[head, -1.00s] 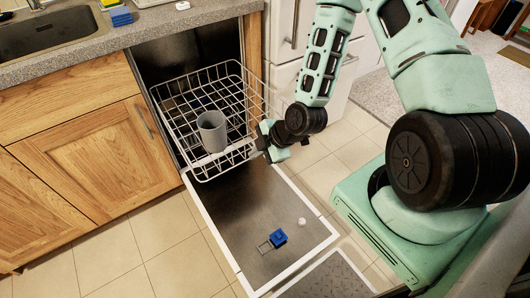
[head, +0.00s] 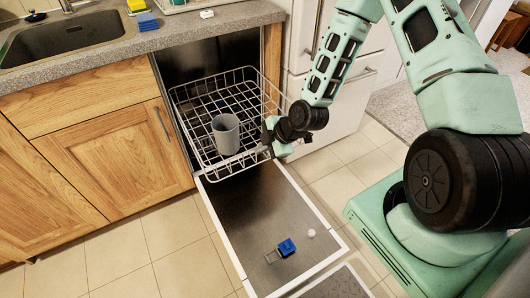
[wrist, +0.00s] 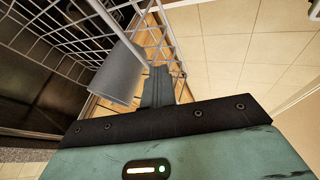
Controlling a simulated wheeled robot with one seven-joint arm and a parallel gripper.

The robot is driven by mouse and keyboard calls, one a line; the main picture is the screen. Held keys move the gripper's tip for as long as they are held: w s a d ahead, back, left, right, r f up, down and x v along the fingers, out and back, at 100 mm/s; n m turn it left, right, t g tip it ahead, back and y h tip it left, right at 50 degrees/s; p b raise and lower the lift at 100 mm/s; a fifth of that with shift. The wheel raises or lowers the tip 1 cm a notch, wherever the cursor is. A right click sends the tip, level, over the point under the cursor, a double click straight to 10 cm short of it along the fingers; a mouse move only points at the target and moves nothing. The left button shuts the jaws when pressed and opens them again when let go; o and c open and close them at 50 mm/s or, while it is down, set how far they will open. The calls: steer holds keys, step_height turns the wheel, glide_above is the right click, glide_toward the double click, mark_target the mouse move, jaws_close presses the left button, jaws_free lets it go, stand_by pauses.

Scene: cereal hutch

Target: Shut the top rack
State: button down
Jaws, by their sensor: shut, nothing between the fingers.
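The top rack, a white wire basket (head: 194,108), is pulled out of the dishwasher under the counter, above its lowered door (head: 243,212). A grey cup (head: 226,136) stands in the rack near its front. My gripper (head: 268,138) is at the rack's front right corner, with its fingers shut and nothing held between them. In the wrist view, the shut fingers (wrist: 158,86) are beside the rack's wire wall (wrist: 178,62) and the cup (wrist: 114,80). I cannot tell whether the fingers touch the wire.
Wooden cabinets (head: 118,155) flank the dishwasher on the left. White drawers (head: 345,110) stand to the right. The tiled floor (head: 120,255) left of the door is clear.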

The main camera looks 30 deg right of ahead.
steer(key=w+b, duration=0.1)
steer(key=w, duration=0.6)
steer(key=w+b, duration=0.1)
steer(key=w, duration=0.7)
steer(key=w+b, duration=0.1)
steer(key=w, duration=0.6)
steer(key=shift+w+f+b, duration=0.25)
steer(key=shift+w+b, duration=0.15)
steer(key=w+b, duration=0.7)
steer(key=w, duration=0.5)
steer(key=shift+w, duration=0.2)
steer(key=shift+w+r+b, duration=0.2)
steer(key=shift+w+b, duration=1.4)
steer(key=shift+w, duration=0.15)
